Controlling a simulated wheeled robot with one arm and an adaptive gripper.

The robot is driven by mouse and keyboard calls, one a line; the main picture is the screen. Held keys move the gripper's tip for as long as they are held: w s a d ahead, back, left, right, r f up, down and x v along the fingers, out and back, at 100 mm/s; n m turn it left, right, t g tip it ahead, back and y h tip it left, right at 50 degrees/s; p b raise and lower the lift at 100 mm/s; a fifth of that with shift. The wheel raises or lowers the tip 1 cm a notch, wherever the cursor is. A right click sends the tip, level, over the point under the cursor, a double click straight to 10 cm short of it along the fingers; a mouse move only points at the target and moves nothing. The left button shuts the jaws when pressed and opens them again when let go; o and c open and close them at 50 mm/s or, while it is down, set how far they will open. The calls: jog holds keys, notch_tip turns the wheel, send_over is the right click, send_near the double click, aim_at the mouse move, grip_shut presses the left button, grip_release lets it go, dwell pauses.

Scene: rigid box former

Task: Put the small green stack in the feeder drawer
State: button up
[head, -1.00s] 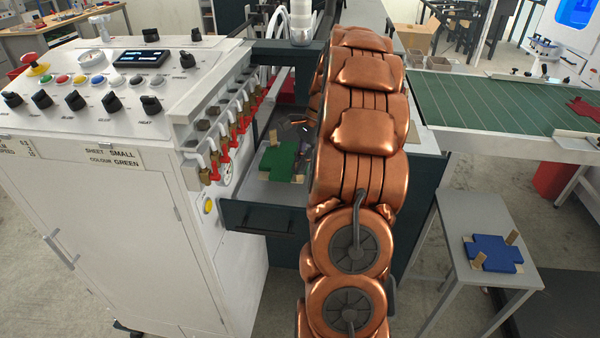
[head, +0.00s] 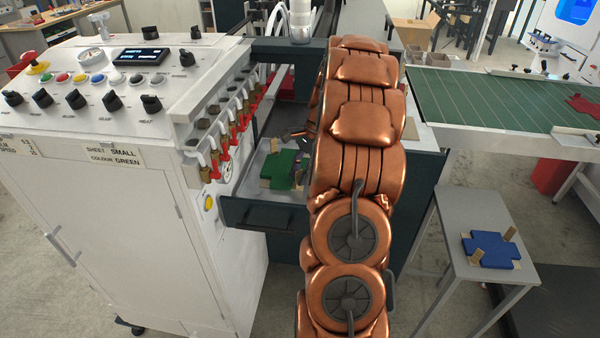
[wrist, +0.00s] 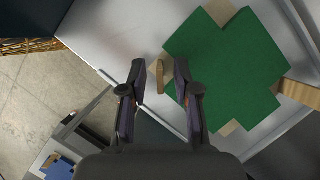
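The green stack (head: 284,169) is a cross-shaped pile with tan corner pieces. It lies inside the open feeder drawer (head: 250,214) of the white machine. In the wrist view the green stack (wrist: 225,65) lies flat at upper right over the drawer's light grey floor (wrist: 110,35). A tan upright tab (wrist: 159,76) at its edge stands between the fingers of my gripper (wrist: 160,84). The fingers are apart, with a gap on each side of the tab. In the head view my arm hides most of the gripper and the drawer's right part.
A blue stack (head: 490,250) with tan tabs lies on a small grey table (head: 470,205) at right. A green conveyor (head: 490,103) is behind it. Red-and-brass levers (head: 232,135) line the machine's side, close to the drawer's left.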

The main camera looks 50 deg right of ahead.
jog(key=b+v, duration=0.2)
jog(key=v, duration=1)
jog(key=shift+b, duration=0.4)
jog(key=shift+d+r, duration=0.1)
dwell(0.6)
